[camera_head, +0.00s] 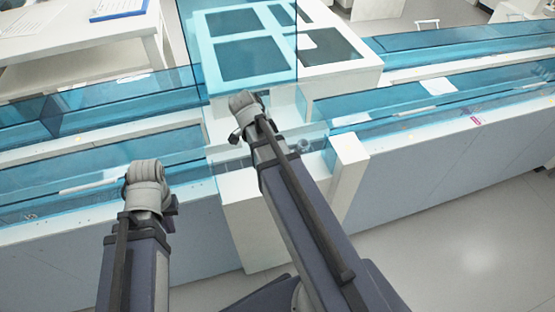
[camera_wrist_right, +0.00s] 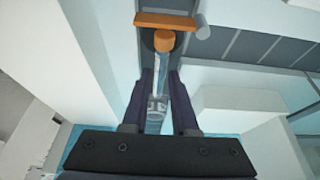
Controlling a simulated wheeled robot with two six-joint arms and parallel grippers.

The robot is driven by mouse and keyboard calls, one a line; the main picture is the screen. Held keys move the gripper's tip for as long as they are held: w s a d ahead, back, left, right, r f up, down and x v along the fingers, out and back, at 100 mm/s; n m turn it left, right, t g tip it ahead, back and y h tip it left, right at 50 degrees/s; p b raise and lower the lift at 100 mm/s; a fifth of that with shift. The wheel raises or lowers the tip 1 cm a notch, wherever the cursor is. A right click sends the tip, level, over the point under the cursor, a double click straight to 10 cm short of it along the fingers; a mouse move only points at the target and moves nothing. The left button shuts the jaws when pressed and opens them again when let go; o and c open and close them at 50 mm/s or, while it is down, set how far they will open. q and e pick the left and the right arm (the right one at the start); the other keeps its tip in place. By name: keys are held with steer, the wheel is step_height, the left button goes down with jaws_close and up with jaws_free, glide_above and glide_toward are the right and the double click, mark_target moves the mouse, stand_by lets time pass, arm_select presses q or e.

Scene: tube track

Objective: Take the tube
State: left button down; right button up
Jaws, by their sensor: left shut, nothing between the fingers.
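A clear tube with an orange cap (camera_wrist_right: 163,42) lies in a narrow grey channel in the right wrist view. My right gripper (camera_wrist_right: 162,76) has its two dark fingers apart, one on each side of the tube's clear body. I cannot tell whether they touch it. In the head view my right arm reaches over the white track housing, and its fingers and the tube are hidden. My left gripper (camera_head: 172,206) is a small dark piece beside its wrist in front of the track. It is shut and empty, mostly hidden by the arm.
An orange bar (camera_wrist_right: 166,20) crosses the channel beyond the cap, beside a grey cylinder (camera_wrist_right: 203,27). White walls and a white block (camera_wrist_right: 240,112) flank the channel. Blue transparent covers (camera_head: 430,93) line the track. A tall blue-framed box (camera_head: 245,20) stands behind my right arm.

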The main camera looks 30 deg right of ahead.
steer(key=shift+d+f, duration=0.1)
steer(key=shift+f, duration=0.05)
jaws_close()
stand_by(0.4)
step_height(320, 180, up, 10)
steer(key=p, duration=1)
